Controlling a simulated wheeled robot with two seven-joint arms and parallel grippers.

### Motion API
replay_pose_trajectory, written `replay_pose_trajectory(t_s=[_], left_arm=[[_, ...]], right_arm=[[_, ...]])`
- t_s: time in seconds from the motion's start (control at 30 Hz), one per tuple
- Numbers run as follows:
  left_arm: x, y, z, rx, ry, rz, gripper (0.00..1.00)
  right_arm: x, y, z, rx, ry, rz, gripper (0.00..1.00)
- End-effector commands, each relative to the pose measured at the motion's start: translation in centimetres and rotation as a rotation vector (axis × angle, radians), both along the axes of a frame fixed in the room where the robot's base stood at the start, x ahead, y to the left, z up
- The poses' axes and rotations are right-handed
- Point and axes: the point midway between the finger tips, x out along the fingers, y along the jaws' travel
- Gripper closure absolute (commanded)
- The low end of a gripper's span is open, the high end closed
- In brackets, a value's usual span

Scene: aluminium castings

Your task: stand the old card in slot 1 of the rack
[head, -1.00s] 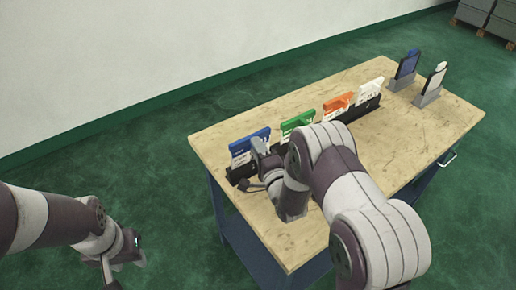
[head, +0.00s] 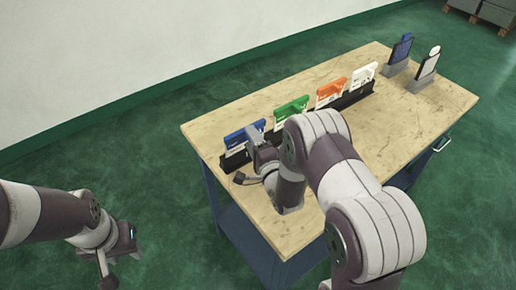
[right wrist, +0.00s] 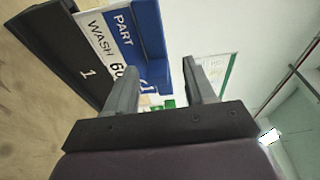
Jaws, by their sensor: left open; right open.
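A blue and white card (head: 245,135) stands upright at the near left end of the dark rack (head: 318,118). In the right wrist view its face (right wrist: 120,35) reads "PART WASH 60", and the rack front (right wrist: 82,72) beside it is marked 1. My right gripper (head: 254,134) is open at this card. In its wrist view the card's blue end shows between the open fingers (right wrist: 168,85), next to one finger; I cannot tell whether they touch. My left gripper (head: 112,278) is open and empty, off the table at lower left. I cannot tell which card is the old one.
A green card (head: 291,108), an orange card (head: 331,90) and a white card (head: 363,74) stand further along the rack. Two small holders with a blue card (head: 401,50) and a white-topped card (head: 429,64) stand at the table's far end. The table top (head: 400,125) right of the rack is clear.

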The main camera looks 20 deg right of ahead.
Motion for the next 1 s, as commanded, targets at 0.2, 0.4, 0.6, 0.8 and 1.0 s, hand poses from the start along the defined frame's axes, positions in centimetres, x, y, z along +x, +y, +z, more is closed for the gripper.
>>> replay_pose_trajectory(t_s=[0.2, 0.4, 0.6, 0.8, 1.0], left_arm=[[0.0, 0.0, -0.9, 0.000, 0.000, 0.000, 0.57], [0.0, 0.0, -1.4, 0.000, 0.000, 0.000, 0.57], [0.0, 0.0, -1.4, 0.000, 0.000, 0.000, 0.57], [0.0, 0.0, -1.4, 0.000, 0.000, 0.000, 0.57], [0.0, 0.0, -1.4, 0.000, 0.000, 0.000, 0.57]], right_arm=[[-5.6, -0.8, -0.2, 0.000, 0.002, -0.002, 0.45], [-10.1, -1.4, -0.2, 0.001, 0.003, -0.001, 0.45], [-11.6, -1.6, -0.1, 0.000, 0.000, -0.001, 0.45], [-11.6, -1.6, 0.0, 0.000, 0.000, 0.000, 0.45], [-11.6, -1.6, 0.0, 0.000, 0.000, 0.000, 0.45]])
